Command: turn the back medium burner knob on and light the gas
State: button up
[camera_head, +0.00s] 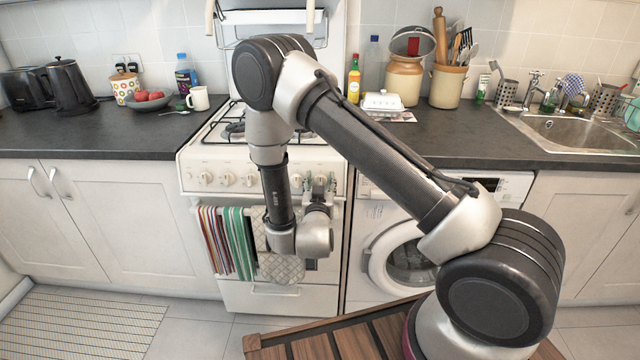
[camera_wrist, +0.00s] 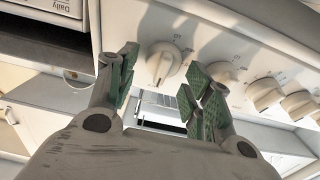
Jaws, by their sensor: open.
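The white gas stove (camera_head: 265,155) stands in the middle of the head view, with a row of round white knobs (camera_head: 227,179) on its front panel. My gripper (camera_head: 319,184) is at the right part of this panel. In the wrist view my gripper (camera_wrist: 160,78) is open, its green-padded fingers on either side of one white knob (camera_wrist: 161,63). I cannot tell whether the pads touch it. More knobs, such as a neighbouring knob (camera_wrist: 222,72), run to the right there. Which knob serves the back medium burner cannot be read. My arm hides part of the hob; no flame shows.
Striped towels (camera_head: 230,240) hang on the oven rail below the knobs. A washing machine (camera_head: 390,250) is right of the stove. Dark counters (camera_head: 90,133) flank it, with a mug (camera_head: 198,98) on the left. A wooden slatted surface (camera_head: 330,345) lies in front.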

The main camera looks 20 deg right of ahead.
jog(key=c, duration=0.9)
jog(key=shift+n, duration=0.4)
jog(key=n+y, duration=0.1)
jog(key=n, duration=0.3)
jog(key=shift+y, duration=0.3)
jog(key=n, duration=0.2)
jog(key=n+y, duration=0.1)
jog(key=n, duration=0.2)
jog(key=shift+a+n+y, duration=0.15)
jog(key=shift+n+y, duration=0.15)
jog(key=n+g+y, duration=0.1)
jog(key=n, duration=0.4)
jog(key=shift+a+f, duration=0.1)
jog(key=shift+f, duration=0.05)
jog(key=shift+f+n+g+y, duration=0.1)
jog(key=shift+n+g+y, duration=0.3)
jog(key=shift+n, duration=1.9)
